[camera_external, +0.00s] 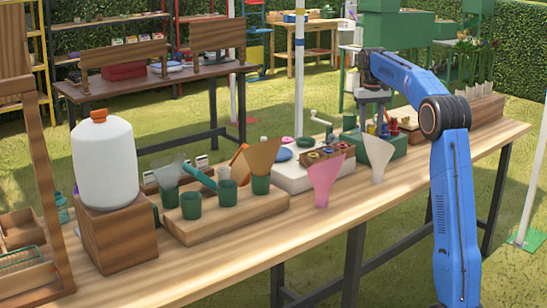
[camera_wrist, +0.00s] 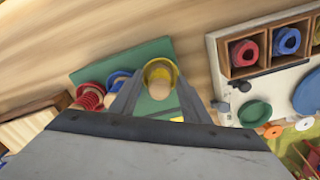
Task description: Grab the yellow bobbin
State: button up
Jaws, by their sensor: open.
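The yellow bobbin (camera_wrist: 160,66) shows in the wrist view on the green block (camera_wrist: 150,48), seen end-on as a yellow ring with a tan centre. My gripper (camera_wrist: 161,82) is open, pointing down, with one finger on each side of the bobbin's near part. Whether the fingers touch it I cannot tell. In the external view my gripper (camera_external: 374,112) hangs above the green block (camera_external: 375,152); I cannot make out the yellow bobbin there. A blue bobbin (camera_wrist: 118,80) and a red bobbin (camera_wrist: 90,95) sit close to the left in the wrist view.
A white board (camera_external: 297,177) with a wooden compartment box (camera_external: 326,155) of coloured rings stands beside the green block. Pink (camera_external: 323,182) and white paper cones stand in front. A wooden block with green cups (camera_external: 227,193) is farther left.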

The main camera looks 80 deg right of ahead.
jog(key=shift+f, duration=0.15)
jog(key=c, duration=1)
jog(key=shift+c, duration=0.2)
